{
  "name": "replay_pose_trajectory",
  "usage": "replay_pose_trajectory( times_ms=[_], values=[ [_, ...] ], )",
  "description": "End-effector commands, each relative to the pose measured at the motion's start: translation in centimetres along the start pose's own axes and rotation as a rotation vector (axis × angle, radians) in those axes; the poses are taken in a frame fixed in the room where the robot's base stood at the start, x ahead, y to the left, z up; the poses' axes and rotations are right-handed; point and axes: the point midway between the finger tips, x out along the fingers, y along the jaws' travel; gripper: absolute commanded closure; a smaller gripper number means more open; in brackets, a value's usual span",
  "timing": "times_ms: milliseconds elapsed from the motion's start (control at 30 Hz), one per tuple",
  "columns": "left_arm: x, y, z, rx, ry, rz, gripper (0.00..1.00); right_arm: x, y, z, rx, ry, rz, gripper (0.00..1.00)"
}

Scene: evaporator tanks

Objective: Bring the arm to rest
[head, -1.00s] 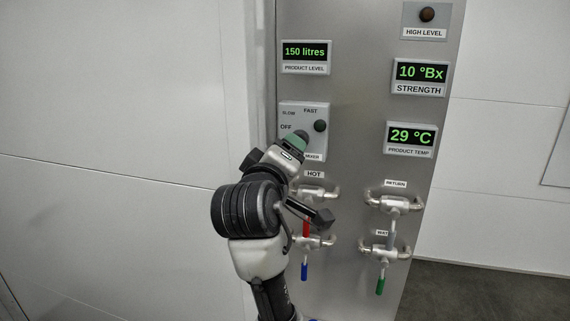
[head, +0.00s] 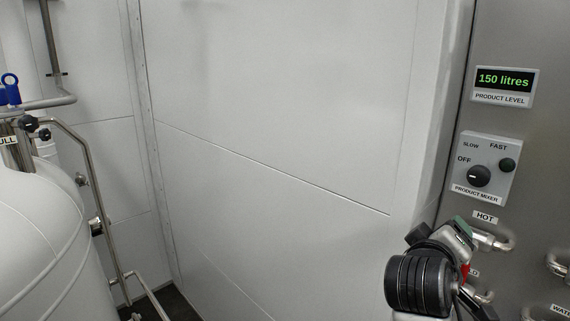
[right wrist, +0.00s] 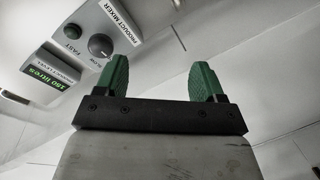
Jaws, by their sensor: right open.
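My right gripper (head: 458,232) is in the head view at lower right, in front of the steel panel and below the product mixer box. In the right wrist view its two green fingers (right wrist: 160,75) stand apart with nothing between them. The product mixer box (head: 500,150) carries a black knob (head: 479,176) and a dark round button (head: 507,165). The knob also shows in the right wrist view (right wrist: 100,45), apart from the fingers. My left gripper is not in view.
The steel panel (head: 525,130) bears a display (head: 504,80) reading 150 litres. Pipe handles (head: 497,243) stick out below the mixer box, close to my right arm. A plain white wall (head: 280,120) lies between.

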Motion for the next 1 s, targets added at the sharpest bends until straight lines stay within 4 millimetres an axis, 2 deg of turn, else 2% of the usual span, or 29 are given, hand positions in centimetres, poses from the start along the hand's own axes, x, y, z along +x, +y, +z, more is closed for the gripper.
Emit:
replay_pose_trajectory(
  times_ms=[33, 200, 267, 400, 500, 600, 900, 1000],
  values=[
    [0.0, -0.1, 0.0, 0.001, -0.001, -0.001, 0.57, 0.0, -3.0, 2.3, -0.003, -0.014, -0.078, 0.31],
    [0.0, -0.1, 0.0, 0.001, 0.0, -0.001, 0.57, -1.9, -11.2, 9.2, 0.039, -0.07, -0.344, 0.31],
    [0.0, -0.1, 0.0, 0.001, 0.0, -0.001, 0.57, -3.1, -13.7, 11.8, 0.058, -0.103, -0.438, 0.31],
    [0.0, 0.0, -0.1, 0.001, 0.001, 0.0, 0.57, -7.0, -18.4, 17.9, 0.102, -0.208, -0.646, 0.31],
    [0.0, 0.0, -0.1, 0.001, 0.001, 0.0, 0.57, -10.0, -20.5, 21.4, 0.129, -0.287, -0.768, 0.31],
    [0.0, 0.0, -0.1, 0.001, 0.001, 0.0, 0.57, -12.7, -21.9, 24.1, 0.153, -0.36, -0.863, 0.31],
    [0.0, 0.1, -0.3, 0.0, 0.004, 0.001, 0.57, -19.9, -23.4, 30.1, 0.205, -0.568, -1.072, 0.31],
    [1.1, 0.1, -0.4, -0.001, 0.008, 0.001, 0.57, -18.7, -26.8, 31.5, 0.203, -0.576, -1.074, 0.31]
  ],
)
